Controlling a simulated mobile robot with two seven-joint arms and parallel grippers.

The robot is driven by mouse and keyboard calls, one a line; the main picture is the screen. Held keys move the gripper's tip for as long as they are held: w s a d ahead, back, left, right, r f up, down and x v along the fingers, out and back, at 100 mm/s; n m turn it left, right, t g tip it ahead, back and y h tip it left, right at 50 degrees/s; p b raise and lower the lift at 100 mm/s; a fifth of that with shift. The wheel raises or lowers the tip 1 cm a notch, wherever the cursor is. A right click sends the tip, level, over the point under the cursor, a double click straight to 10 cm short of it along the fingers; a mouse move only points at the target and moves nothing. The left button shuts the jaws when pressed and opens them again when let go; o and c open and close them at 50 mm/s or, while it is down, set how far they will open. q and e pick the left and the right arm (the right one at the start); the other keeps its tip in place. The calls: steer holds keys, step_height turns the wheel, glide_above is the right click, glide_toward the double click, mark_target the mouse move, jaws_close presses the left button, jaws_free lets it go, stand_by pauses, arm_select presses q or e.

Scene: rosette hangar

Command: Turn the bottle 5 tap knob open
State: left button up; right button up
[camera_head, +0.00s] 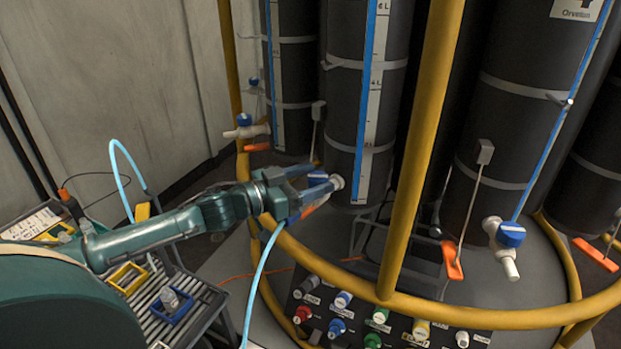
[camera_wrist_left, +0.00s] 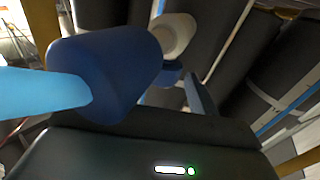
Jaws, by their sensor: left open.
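The left gripper (camera_head: 314,181) is open at a tap on the second black bottle (camera_head: 345,125) from the left. The tap's blue knob (camera_head: 317,178) shows between or just behind the fingers, and its white end (camera_head: 337,182) lies past the fingertips. I cannot tell whether the fingers touch the knob. The bottle's number is hidden. My right gripper is out of view.
A yellow rail (camera_head: 425,140) and ring surround the bottles. A light blue hose (camera_head: 258,290) hangs below the gripper. Other blue-knobbed taps (camera_head: 510,235) and orange levers (camera_head: 452,262) stick out nearby. A panel of coloured caps (camera_head: 375,325) lies below, a tray cart at lower left.

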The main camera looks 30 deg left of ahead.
arm_select(q)
steer(key=c, duration=1)
steer(key=shift+s+d, duration=0.1)
steer(key=n+y, duration=0.1)
steer(key=n+t+y+p, duration=0.1)
steer(key=y, duration=0.1)
steer(key=n+t+y+p, duration=0.1)
steer(key=y, duration=0.1)
steer(key=shift+s+d+n, duration=0.1)
steer(key=shift+d+n, duration=0.15)
steer(key=shift+n, duration=0.15)
steer(key=n+y, duration=0.1)
steer(key=y, duration=0.1)
steer(key=n+y, duration=0.1)
steer(key=y, duration=0.1)
steer(key=shift+d+f+n+t+y, duration=0.1)
steer(key=shift+d+n+t+y, duration=0.1)
steer(key=shift+n+t+y, duration=0.15)
steer(key=shift+d+n+y+b, duration=0.1)
steer(key=shift+n+y+b, duration=0.75)
steer(key=shift+y, duration=0.6)
steer(key=shift+n+y, duration=0.3)
